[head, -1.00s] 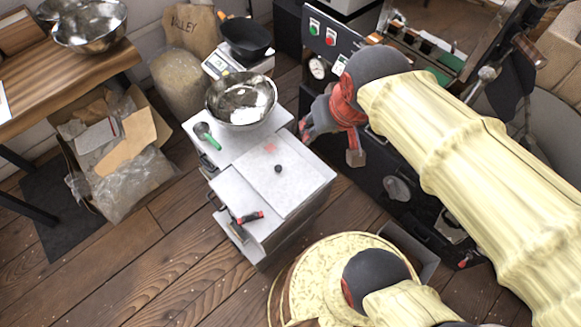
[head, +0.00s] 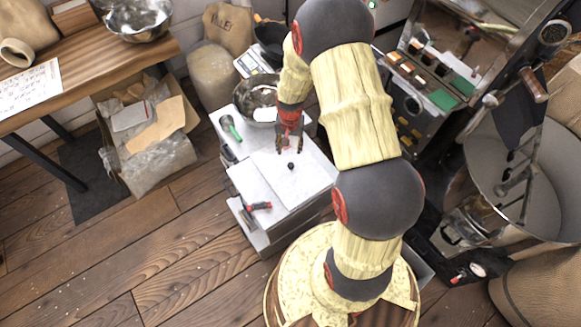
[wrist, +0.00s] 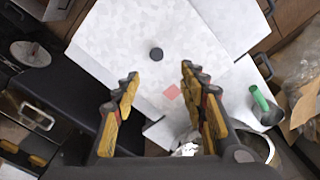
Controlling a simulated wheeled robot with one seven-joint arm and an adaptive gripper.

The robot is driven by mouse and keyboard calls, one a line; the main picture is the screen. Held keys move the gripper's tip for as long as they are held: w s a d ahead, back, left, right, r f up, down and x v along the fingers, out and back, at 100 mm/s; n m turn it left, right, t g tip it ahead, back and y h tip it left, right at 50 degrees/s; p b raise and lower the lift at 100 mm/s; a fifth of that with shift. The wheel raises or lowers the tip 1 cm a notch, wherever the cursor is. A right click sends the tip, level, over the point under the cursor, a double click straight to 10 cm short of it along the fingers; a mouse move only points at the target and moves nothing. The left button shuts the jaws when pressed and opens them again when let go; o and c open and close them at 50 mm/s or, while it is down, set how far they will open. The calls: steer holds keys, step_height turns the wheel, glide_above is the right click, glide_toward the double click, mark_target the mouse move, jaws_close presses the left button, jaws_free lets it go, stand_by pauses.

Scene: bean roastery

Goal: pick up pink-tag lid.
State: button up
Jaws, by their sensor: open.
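The pink-tag lid (head: 306,180) is a flat, pale, square panel lying on the small white cabinet. It has a dark round knob in its middle, and its pink tag shows in the wrist view, where the lid (wrist: 118,42) fills the upper middle. My gripper (head: 289,151) is over the lid's far part, near the knob in the head view. In the wrist view my gripper (wrist: 158,82) has its fingers spread wide, with nothing between them. The knob lies beyond the fingertips, and the pink tag is close to the right finger.
A black machine stands at the right. A cardboard box (head: 181,100) is on the floor at left.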

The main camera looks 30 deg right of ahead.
glide_above(291, 165)
steer(key=shift+m, duration=0.3)
steer(key=f, duration=0.6)
steer(key=shift+s+d+f, duration=0.1)
steer(key=shift+s+d, duration=0.1)
steer(key=shift+d, duration=0.05)
steer(key=f+b, duration=0.1)
steer(key=f, duration=0.1)
steer(key=f+b, duration=0.2)
steer(key=f, duration=0.1)
steer(key=shift+w+a+f, duration=0.2)
steer(key=shift+w+f, duration=0.15)
steer(key=shift+r, duration=0.1)
steer(key=c, duration=0.3)
steer(key=c, duration=0.8)
